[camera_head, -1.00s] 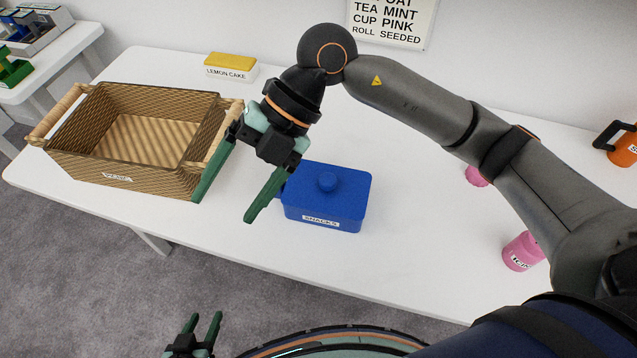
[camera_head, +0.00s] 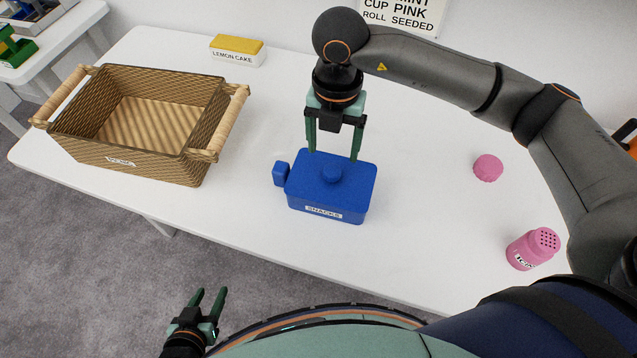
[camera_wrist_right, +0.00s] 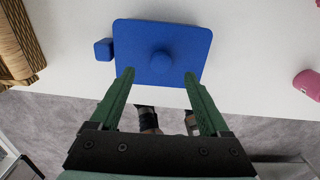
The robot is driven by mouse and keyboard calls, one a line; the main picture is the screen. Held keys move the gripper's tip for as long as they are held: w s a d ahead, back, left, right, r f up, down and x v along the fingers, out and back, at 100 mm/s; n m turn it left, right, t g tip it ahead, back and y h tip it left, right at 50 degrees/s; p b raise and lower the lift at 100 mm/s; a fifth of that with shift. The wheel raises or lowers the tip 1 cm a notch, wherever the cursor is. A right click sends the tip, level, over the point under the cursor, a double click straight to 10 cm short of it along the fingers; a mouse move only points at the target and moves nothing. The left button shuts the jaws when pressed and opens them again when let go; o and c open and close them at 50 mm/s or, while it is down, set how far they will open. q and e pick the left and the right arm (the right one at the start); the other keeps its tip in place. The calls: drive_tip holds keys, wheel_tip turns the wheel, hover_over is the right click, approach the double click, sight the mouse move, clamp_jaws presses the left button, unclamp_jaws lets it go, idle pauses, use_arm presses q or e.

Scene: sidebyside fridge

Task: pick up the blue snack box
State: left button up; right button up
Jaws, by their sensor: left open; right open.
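The blue snack box (camera_head: 332,190) stands on the white table, with a round knob on its lid, a small blue side handle and a "SNACKS" label on its front. My right gripper (camera_head: 334,158) is open, pointing down at the far edge of the box lid. In the right wrist view the box (camera_wrist_right: 160,70) lies ahead of the fingertips (camera_wrist_right: 158,75), with the knob between their lines; I cannot tell whether they touch the lid. My left gripper (camera_head: 209,292) is open and empty, low in front of the table.
A wicker basket (camera_head: 190,168) stands on the table at the left. A lemon cake box (camera_head: 237,50) is at the back. The table (camera_head: 250,190) is clear between basket and snack box.

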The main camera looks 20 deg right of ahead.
sight(332, 169)
drive_tip(key=f, duration=0.5)
drive_tip(key=shift+s+p, duration=0.25)
drive_tip(key=shift+p, duration=0.05)
clamp_jaws()
drive_tip(key=shift+r, duration=0.1)
idle(0.9)
